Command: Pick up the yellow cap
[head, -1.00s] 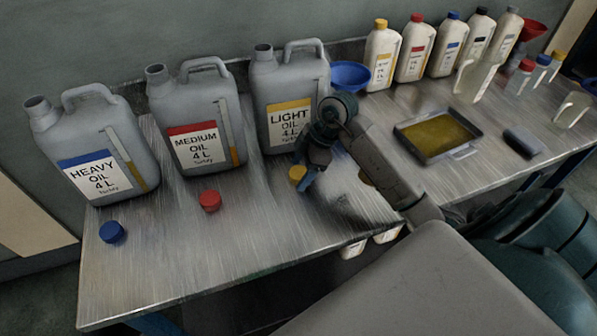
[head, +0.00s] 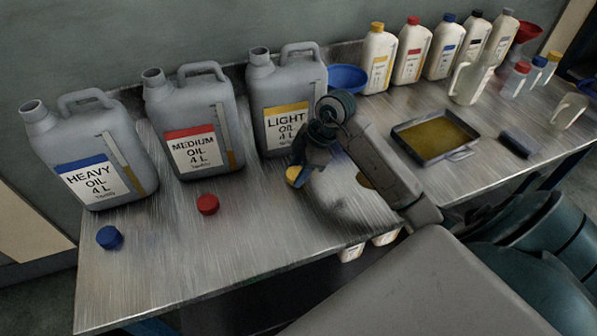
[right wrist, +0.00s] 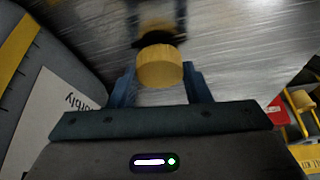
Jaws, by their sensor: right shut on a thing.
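The yellow cap (head: 294,176) is in front of the light oil canister (head: 283,100), at its lower right side, in the head view. My right gripper (head: 301,174) is at the cap, with its arm coming in from the right. In the right wrist view, the yellow cap (right wrist: 160,66) sits between the two blue fingers of my right gripper (right wrist: 160,78), which is shut on it. I cannot tell whether the cap still touches the table. My left gripper is not in view.
A red cap (head: 208,204) and a blue cap (head: 109,237) lie on the metal table (head: 200,262). The medium oil canister (head: 195,125) and heavy oil canister (head: 88,155) stand behind them. A blue funnel (head: 347,79) and a tray (head: 436,134) are to the right.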

